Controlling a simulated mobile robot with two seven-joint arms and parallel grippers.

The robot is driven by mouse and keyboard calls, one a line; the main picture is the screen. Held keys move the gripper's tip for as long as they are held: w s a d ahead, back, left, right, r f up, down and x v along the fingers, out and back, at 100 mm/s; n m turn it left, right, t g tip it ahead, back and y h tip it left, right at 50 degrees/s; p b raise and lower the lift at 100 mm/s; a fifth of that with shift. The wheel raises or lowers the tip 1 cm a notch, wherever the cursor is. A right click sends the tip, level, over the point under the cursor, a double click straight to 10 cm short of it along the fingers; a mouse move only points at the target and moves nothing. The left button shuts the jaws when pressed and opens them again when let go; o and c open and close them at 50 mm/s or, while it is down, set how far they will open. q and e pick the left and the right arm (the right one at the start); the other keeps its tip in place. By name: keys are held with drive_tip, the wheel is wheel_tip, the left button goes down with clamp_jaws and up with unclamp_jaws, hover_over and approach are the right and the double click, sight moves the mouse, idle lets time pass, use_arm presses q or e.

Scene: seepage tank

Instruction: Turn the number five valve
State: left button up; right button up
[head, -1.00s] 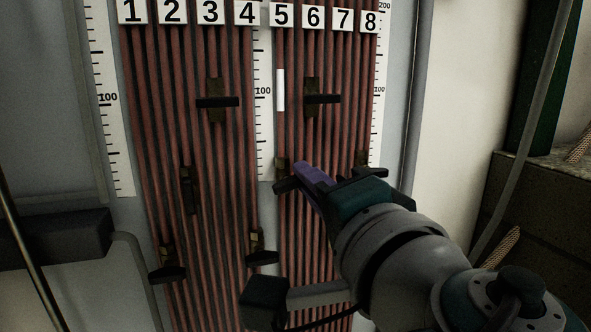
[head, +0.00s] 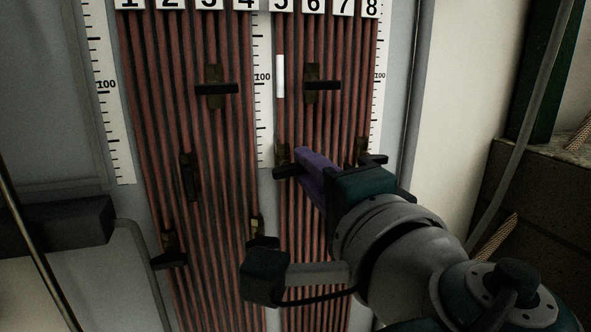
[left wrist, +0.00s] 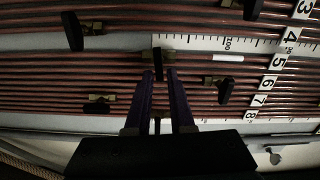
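The number five valve has a brown body (head: 282,153) and a black handle (head: 284,172), on the tube line below the cut-off label 5 (head: 281,4). My left gripper (head: 308,156), with purple fingers, is at this valve and hides part of its handle. In the left wrist view the two fingers (left wrist: 163,74) are apart, and the black handle (left wrist: 157,64) shows between their tips. I cannot tell whether either finger touches it. Label 5 (left wrist: 279,62) is to the right there. My right gripper is not in view.
The valve six handle (head: 322,86) is above, and the valve eight handle (head: 373,160) is close right of my gripper. The valve four handle (head: 263,243) is lower left. White scales (head: 264,120) run between the red tubes. A grey box (head: 60,225) stands at left.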

use_arm(q)
drive_tip(key=shift+o, duration=1.3)
